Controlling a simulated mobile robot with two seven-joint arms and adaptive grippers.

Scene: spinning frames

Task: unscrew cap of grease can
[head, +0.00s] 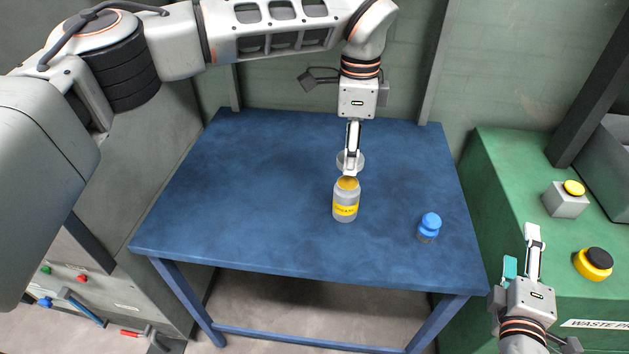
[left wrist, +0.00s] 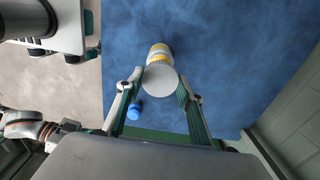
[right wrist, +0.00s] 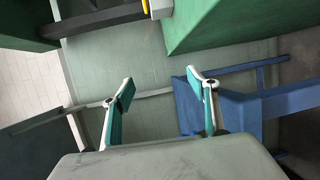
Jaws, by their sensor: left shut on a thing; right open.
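The grease can (head: 345,212) is a grey cylinder with a yellow label, upright on the blue table; its top (head: 347,183) shows yellow. My left gripper (head: 350,165) points down just above the can's top. It is shut on a pale grey round cap (head: 341,160), which sits between the fingertips in the left wrist view (left wrist: 160,79), with the can (left wrist: 158,50) behind it. The cap appears lifted off the can; the exact gap is unclear. My right gripper (head: 522,250) is open and empty, off the table's right side; its fingers (right wrist: 160,92) are spread.
A small jar with a blue lid (head: 430,220) stands on the blue table (head: 250,200), right of the can. The table's left half is clear.

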